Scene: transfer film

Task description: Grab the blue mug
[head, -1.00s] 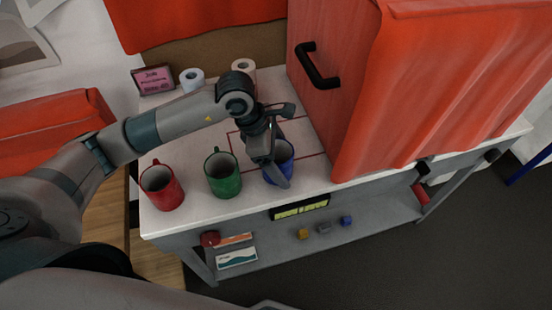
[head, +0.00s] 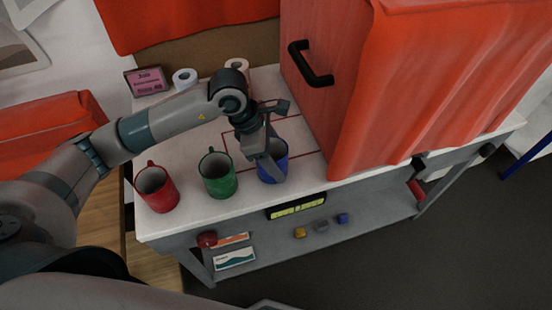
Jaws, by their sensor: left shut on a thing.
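The blue mug (head: 280,157) stands on the white table top in the head view, to the right of the other mugs. My left gripper (head: 272,165) reaches down over it and is shut on it, with one finger across its front left side. The gripper hides part of the mug's rim and wall, and the other finger is hard to make out. I cannot tell whether the mug's base touches the table. My right gripper is not in view.
A green mug (head: 217,175) stands close left, and a red mug (head: 156,189) farther left. A red cabinet (head: 322,110) with a black handle (head: 310,66) rises to the right. Paper rolls (head: 185,79) and a pink sign (head: 146,81) stand behind. The table's front edge is near.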

